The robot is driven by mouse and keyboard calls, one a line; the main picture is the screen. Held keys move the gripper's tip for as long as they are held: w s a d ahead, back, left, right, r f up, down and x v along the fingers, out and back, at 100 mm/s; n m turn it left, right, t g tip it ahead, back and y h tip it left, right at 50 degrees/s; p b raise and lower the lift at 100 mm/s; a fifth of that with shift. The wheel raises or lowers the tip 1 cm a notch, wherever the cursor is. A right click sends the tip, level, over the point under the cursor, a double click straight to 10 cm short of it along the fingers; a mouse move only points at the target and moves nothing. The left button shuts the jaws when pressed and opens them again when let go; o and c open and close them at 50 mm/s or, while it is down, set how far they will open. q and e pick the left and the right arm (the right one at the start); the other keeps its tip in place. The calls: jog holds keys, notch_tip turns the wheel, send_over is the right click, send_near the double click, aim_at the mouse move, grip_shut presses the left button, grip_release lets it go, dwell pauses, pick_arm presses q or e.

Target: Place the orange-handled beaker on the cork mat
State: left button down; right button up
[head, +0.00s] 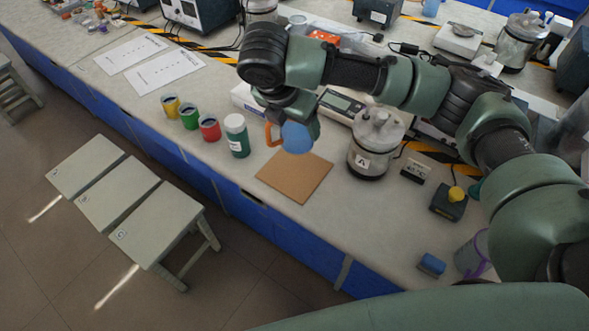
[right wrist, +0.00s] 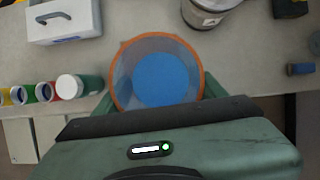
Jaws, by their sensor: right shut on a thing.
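The orange-handled beaker (head: 297,139) holds something blue, and its handle sticks out to the left in the head view. My right gripper (head: 291,112) is shut on it from above. In the right wrist view the beaker (right wrist: 158,78) shows its orange rim between the two green fingers. The cork mat (head: 294,180) lies flat and bare on the bench. In the head view the beaker's lower end overlaps the mat's far edge; it looks raised, but the gap is hard to judge. The mat is not visible in the right wrist view. My left gripper is out of view.
A white-lidded green bottle (head: 236,136) and red (head: 210,128), green and yellow cups stand left of the mat. A lidded metal vessel marked A (head: 373,150) stands close on its right. A purple-handled beaker (head: 470,256) and blue block (head: 432,264) are farther right.

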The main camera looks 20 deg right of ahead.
aim_at(300, 143)
jog(key=w+n, duration=0.1)
jog(key=n, duration=0.1)
jog(key=w+n+y, duration=0.1)
jog(key=n, duration=0.1)
jog(key=w+n+t+y, duration=0.1)
jog(key=n, duration=0.1)
jog(key=shift+w+d+r, duration=0.4)
jog(key=f+n+p, duration=0.1)
jog(key=f, duration=0.5)
jog(key=w+f+n+p, duration=0.1)
jog(key=f, duration=0.6)
jog(key=f+n+y+p, duration=0.1)
jog(key=f, duration=0.5)
jog(key=shift+w+d+f+t, duration=0.25)
jog(key=shift+d+f+t, duration=0.05)
jog(key=shift+d, duration=0.05)
jog(key=o, duration=1.7)
jog(key=b+v, duration=0.1)
jog(key=v, duration=1.1)
jog(key=shift+d+r, duration=0.1)
